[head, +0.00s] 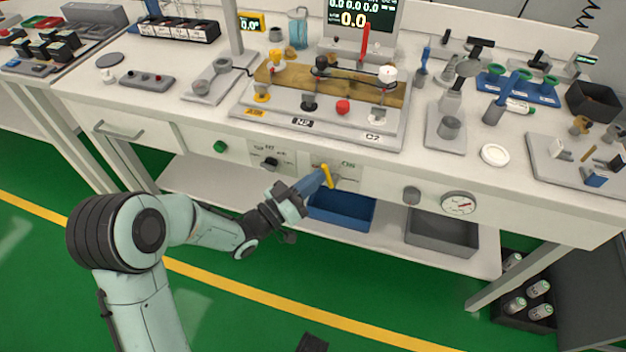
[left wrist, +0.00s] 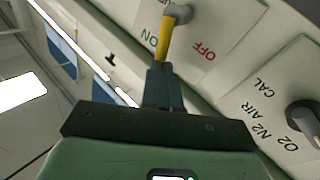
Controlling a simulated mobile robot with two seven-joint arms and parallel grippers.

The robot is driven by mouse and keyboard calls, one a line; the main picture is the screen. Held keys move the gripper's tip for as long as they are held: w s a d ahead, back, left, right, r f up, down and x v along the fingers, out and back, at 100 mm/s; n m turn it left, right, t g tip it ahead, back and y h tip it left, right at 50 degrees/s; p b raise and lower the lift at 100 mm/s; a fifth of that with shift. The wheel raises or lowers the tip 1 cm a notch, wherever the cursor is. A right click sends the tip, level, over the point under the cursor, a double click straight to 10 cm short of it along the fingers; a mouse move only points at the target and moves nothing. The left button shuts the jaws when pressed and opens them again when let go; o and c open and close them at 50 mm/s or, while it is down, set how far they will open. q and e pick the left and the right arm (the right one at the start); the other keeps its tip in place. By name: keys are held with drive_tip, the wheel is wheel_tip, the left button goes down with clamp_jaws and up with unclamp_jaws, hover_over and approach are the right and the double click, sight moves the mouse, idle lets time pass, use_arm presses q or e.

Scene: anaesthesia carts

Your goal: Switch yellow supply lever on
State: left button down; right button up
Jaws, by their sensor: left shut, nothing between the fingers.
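The yellow supply lever (head: 327,177) is on the bench's front panel, below the top edge. In the left wrist view the lever (left wrist: 166,40) runs from a grey pivot (left wrist: 178,13) towards my fingers, between the green ON and red OFF labels and closer to ON. My left gripper (head: 321,177) is shut and empty, its fingertips at the lever's free end. It also shows in the left wrist view (left wrist: 162,72), where the fingers overlap the lever's end; I cannot tell whether they press on it.
A green knob (head: 220,147) and a black selector (head: 270,163) are left of the lever on the panel. A grey knob (head: 411,196) and a gauge (head: 458,203) are to its right. A blue bin (head: 342,209) stands on the shelf below.

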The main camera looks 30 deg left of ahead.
use_arm(q)
drive_tip(key=m+g+p, duration=0.1)
drive_tip(key=d+r+m+g+p, duration=0.1)
drive_tip(key=m, duration=0.1)
drive_tip(key=shift+w+d, duration=0.15)
drive_tip(key=shift+d, duration=0.15)
use_arm(e)
drive_tip(key=shift+t, duration=0.7)
drive_tip(key=w+r, duration=0.3)
drive_tip(key=w, duration=0.1)
drive_tip(key=shift+a+r, duration=0.25)
drive_tip(key=shift+a, duration=0.05)
use_arm(q)
drive_tip(key=shift+f, duration=0.1)
use_arm(e)
drive_tip(key=shift+s, duration=0.1)
